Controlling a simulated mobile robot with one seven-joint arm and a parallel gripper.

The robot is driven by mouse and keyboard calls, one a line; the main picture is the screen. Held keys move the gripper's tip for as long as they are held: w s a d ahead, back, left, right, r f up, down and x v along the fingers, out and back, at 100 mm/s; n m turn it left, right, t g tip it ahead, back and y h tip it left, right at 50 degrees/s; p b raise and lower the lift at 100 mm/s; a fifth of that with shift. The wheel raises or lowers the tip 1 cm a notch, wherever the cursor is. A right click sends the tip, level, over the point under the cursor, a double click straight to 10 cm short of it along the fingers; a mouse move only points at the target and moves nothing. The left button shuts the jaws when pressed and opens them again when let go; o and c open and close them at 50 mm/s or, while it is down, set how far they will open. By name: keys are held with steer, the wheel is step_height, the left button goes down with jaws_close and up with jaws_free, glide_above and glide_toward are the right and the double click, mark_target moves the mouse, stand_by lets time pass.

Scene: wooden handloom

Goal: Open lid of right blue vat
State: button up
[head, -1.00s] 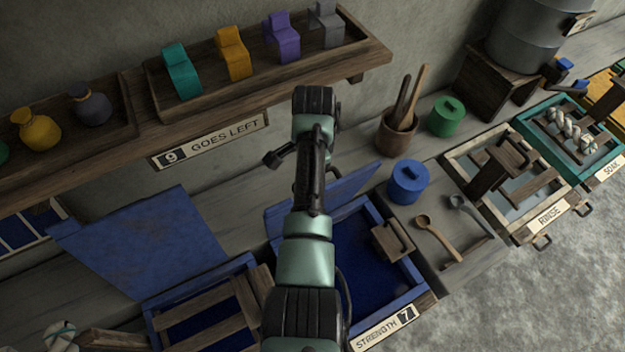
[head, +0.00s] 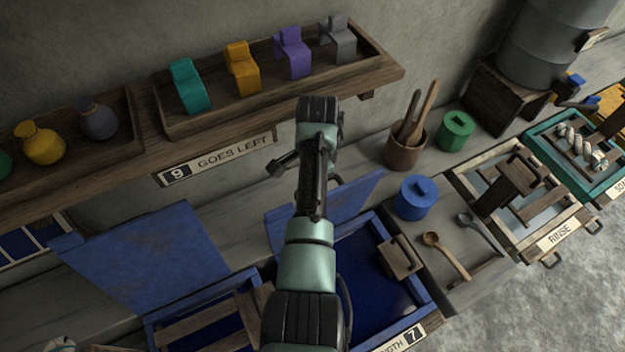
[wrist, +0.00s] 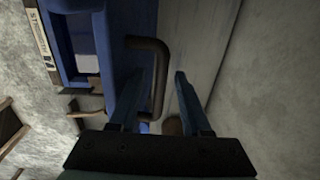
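The right blue vat (head: 428,292) has a "7" label on its front. Its dark blue inside shows. Its blue lid (head: 358,197) stands raised and tilted at the back edge, partly hidden behind my arm. In the wrist view, a dark bar handle (wrist: 161,60) stands out from the blue lid panel (wrist: 120,55). My gripper (wrist: 158,80) is open, with its two fingers on either side of the handle. I cannot tell whether a finger touches it. In the head view, my gripper is hidden by the arm.
The left blue vat (head: 250,283) also has a raised lid (head: 140,255). A blue pot (head: 416,200), wooden spoon (head: 448,255) and cup of tools (head: 404,150) are right of the lid. A shelf (head: 215,125) with coloured pieces runs along the wall above.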

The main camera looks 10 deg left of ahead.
steer(key=shift+r, duration=0.25)
step_height(320, 180, up, 13)
steer(key=shift+s+d+f, duration=0.15)
steer(key=shift+s+d, duration=0.1)
steer(key=shift+s, duration=0.05)
stand_by(0.4)
